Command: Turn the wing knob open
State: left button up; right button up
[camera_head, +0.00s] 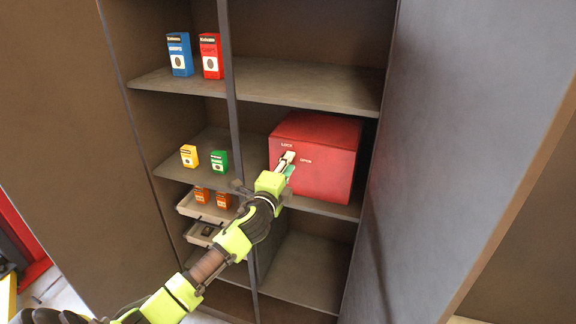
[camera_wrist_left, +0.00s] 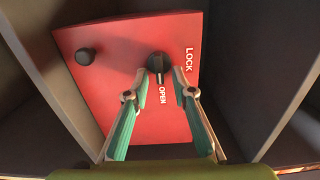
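A red box (camera_head: 325,160) stands on the middle shelf, its front also filling the left wrist view (camera_wrist_left: 110,100). A black wing knob (camera_wrist_left: 158,64) sits on that front; its narrow wing points towards the word OPEN, while LOCK is printed to its right in the left wrist view. My left gripper (camera_head: 287,164) is at the box front and covers the knob in the head view. In the left wrist view its two fingers (camera_wrist_left: 160,78) are apart, one on each side of the knob, with small gaps visible. My right gripper is not in view.
A round black handle (camera_wrist_left: 86,56) sticks out of the box front. Cabinet shelves (camera_head: 300,84) hold small cartons, including blue (camera_head: 180,54) and red (camera_head: 211,56) ones. A dark upright post (camera_head: 231,90) stands left of the box; a grey panel (camera_head: 430,150) stands right.

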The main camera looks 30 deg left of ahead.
pick_arm(q)
jog(key=v, duration=1.2)
jog(key=shift+a+f, duration=0.1)
jog(key=shift+f, duration=0.1)
notch_tip(320, 180, down, 23)
jog(key=s+n+g+h+b, duration=0.1)
jog(key=s+n+g, duration=0.2)
jog(key=g, duration=0.1)
jog(key=s+d+f+n+g+b, duration=0.15)
jog(key=s+f, duration=0.25)
jog(key=f, duration=0.4)
jog(key=s+f+n+g+h+p, duration=0.1)
jog(key=s+f+g, duration=0.15)
jog(key=f, duration=0.45)
jog(key=s+d+f+n+g+b, duration=0.1)
jog(key=s+f, duration=0.3)
jog(key=f, duration=0.4)
jog(key=s+d+f+n+g, duration=0.2)
jog(key=s+d+f, duration=0.2)
jog(key=s+f, duration=0.3)
jog(key=s+d+f+n+g+h+b, duration=0.1)
jog(key=s+f, duration=0.7)
jog(key=s, duration=0.9)
jog(key=s+d+f+n+g+h+b, duration=0.1)
jog(key=s+d+f+n+g, duration=0.2)
jog(key=s+d+f, duration=0.4)
jog(key=s+f+g, duration=0.1)
jog(key=s, duration=0.4)
jog(key=shift+d, duration=0.2)
